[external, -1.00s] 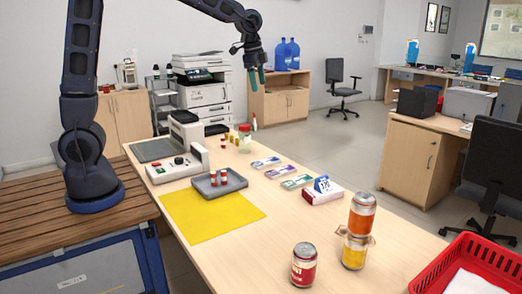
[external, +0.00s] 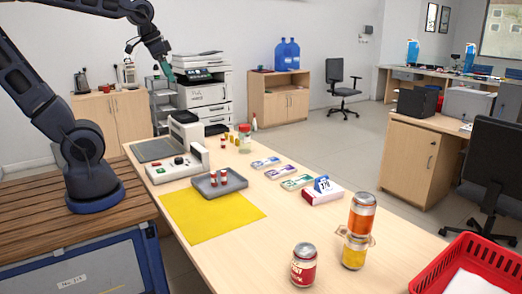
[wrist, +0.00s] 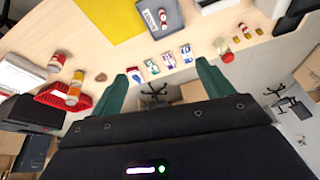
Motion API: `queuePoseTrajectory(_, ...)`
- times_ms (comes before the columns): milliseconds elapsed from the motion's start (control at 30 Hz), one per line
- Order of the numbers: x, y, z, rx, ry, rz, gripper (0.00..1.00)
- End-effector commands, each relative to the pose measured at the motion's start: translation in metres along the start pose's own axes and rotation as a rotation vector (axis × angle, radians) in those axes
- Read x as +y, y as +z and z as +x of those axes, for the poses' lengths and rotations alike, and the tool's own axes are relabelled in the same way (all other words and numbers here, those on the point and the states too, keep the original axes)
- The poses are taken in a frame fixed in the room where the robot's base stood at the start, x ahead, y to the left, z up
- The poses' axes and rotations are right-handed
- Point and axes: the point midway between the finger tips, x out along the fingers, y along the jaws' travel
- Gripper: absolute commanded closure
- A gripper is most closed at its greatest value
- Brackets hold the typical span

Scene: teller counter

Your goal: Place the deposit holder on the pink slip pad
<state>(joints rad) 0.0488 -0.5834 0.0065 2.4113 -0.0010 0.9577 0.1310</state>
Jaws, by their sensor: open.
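The likely pink slip pad (external: 281,171) lies flat in a row on the counter, between a blue-violet pad (external: 266,163) and a green pad (external: 297,182). It also shows in the wrist view (wrist: 169,60). A small blue and white stand with numerals (external: 322,184) is at a red and white box (external: 323,195) at the near end of the row. I cannot tell for sure whether this stand is the deposit holder. My gripper (external: 168,72) is open and empty, high above the counter's far left side, clear of all of these.
A grey tray (external: 237,183) with small red and white rolls overlaps a yellow sheet (external: 205,225). A control box (external: 165,174) and a jar (external: 245,140) stand farther back. Cans (external: 304,265) and a red basket (external: 440,275) are at the near right. The counter's middle is fairly clear.

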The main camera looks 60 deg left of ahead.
Motion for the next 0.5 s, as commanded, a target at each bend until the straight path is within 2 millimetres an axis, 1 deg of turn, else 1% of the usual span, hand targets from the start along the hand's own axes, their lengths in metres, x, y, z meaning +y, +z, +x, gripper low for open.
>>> queuePoseTrajectory(33,-0.001,0.016,-0.002,0.012,-0.005,-0.033,0.2)
queuePoseTrajectory(100,-0.001,0.033,-0.002,0.022,-0.011,-0.074,0.2)
queuePoseTrajectory(200,-0.002,0.053,-0.001,0.033,-0.017,-0.122,0.2)
queuePoseTrajectory(333,-0.001,0.067,0.0,0.042,-0.021,-0.159,0.2)
queuePoseTrajectory(500,-0.001,0.072,0.001,0.043,-0.022,-0.173,0.2)
